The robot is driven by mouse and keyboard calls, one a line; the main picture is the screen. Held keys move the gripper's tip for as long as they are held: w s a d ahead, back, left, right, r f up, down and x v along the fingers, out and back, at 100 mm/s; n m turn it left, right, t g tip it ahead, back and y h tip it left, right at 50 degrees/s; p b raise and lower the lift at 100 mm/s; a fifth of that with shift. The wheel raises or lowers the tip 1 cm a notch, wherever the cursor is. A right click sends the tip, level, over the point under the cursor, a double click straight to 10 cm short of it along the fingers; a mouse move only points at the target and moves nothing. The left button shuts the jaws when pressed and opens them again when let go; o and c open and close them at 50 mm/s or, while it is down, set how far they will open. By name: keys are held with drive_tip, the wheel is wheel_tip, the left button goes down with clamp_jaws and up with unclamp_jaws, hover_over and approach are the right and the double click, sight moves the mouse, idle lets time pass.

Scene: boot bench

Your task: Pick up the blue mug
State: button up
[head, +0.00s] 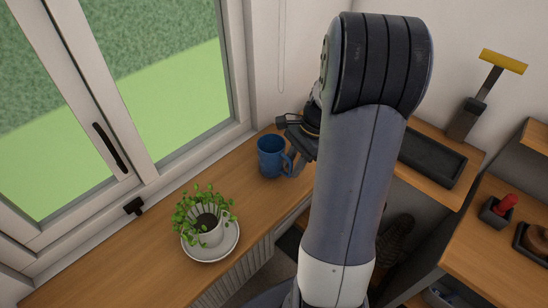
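The blue mug (270,157) stands upright on the wooden window sill, with its handle on the right side. My gripper (293,138) is just behind and to the right of the mug, close to its rim and handle. My arm hides much of the gripper, so I cannot tell how far its fingers are apart or whether they touch the mug.
A white cup with a leafy green plant (207,222) stands on a white saucer (190,252) on the sill, left of the mug. The window (110,140) borders the sill. A dark tray (432,157) and a yellow-topped brush (485,95) are at right.

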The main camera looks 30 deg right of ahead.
drive_tip(key=shift+a+f, duration=0.25)
drive_tip(key=shift+f, duration=0.4)
drive_tip(key=shift+c, duration=0.4)
drive_tip(key=shift+s, duration=0.1)
clamp_jaws()
